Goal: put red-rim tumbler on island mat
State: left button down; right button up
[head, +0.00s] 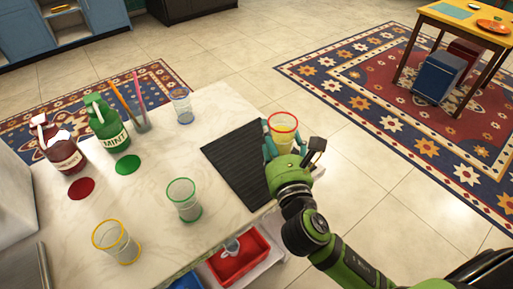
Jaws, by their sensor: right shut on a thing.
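The red-rim tumbler (283,124) is clear, with a red rim and a yellowish tint below it. My right gripper (284,143) is shut on it and holds it upright at the right edge of the island. The gripper hides its lower part, and I cannot tell its exact height. The island mat (232,160) is a dark ribbed rectangle lying bare on the pale counter, just left of the gripper. The gripper and wrist cover part of its right edge. My left gripper is not in view.
On the counter stand a green-rim tumbler (184,203), a yellow-rim tumbler (117,246), a blue-rim tumbler (182,108), a red bottle (64,153), a green bottle (110,132) and a straw holder (140,122). A red bin (238,265) sits below the counter edge.

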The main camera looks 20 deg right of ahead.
jog(key=w+a+f, duration=0.1)
jog(key=w+f, duration=0.2)
jog(key=w+a+f+b, duration=0.1)
jog(key=w+f, duration=0.2)
jog(key=w+a+f+b, duration=0.1)
jog(key=w+f, duration=0.2)
jog(key=shift+w+f, duration=0.25)
jog(key=shift+f, duration=0.3)
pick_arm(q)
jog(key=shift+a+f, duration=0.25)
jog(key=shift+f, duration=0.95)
pick_arm(e)
jog(key=shift+f, duration=0.1)
jog(key=o, duration=1.1)
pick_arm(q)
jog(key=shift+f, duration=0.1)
pick_arm(e)
jog(key=shift+o, duration=0.2)
